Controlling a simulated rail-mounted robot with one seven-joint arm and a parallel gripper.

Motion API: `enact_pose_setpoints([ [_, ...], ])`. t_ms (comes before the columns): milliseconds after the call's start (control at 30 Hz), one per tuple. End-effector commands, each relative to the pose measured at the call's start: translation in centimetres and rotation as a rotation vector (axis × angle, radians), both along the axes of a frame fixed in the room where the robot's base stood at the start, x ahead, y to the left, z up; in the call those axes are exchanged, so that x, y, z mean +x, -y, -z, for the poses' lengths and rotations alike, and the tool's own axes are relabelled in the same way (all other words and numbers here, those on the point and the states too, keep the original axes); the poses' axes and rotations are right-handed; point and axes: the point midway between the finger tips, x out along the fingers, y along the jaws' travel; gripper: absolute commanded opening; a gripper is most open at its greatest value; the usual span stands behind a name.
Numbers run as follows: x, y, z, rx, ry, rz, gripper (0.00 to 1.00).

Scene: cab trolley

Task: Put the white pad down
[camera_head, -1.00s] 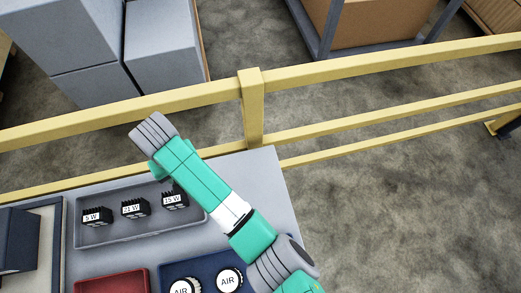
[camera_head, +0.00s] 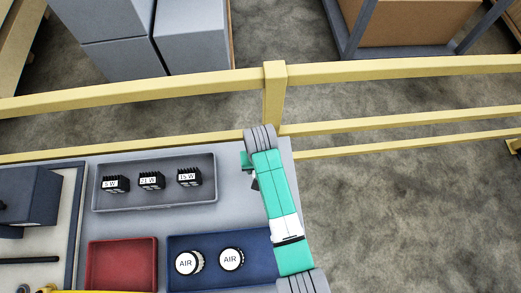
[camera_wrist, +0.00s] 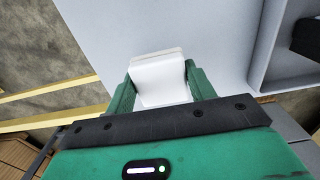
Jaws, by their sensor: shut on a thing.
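The white pad (camera_wrist: 158,72) shows in the wrist view between the two green fingers of my gripper (camera_wrist: 160,88). My gripper is shut on it. Behind the pad is the grey trolley top (camera_wrist: 215,40); I cannot tell whether the pad touches it. In the head view my arm reaches over the right part of the trolley top (camera_head: 232,172), and the pad and fingertips are hidden there.
A grey tray (camera_head: 155,206) holds three black blocks with white labels. A red tray (camera_head: 122,262) is empty in view; a blue tray (camera_head: 215,272) holds two round AIR parts. A yellow rail (camera_head: 150,89) runs behind the trolley. Bare top lies right of the grey tray.

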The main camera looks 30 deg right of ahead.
Motion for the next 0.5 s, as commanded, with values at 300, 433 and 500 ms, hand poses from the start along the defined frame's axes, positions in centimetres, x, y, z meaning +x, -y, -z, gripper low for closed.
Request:
enact_pose_setpoints([
  [300, 0.0, 0.0, 2.4, 0.000, -0.001, 0.001, 0.25],
  [433, 0.0, 0.0, 4.5, -0.001, -0.001, 0.001, 0.25],
  [500, 0.0, 0.0, 4.5, 0.000, 0.001, 0.000, 0.25],
])
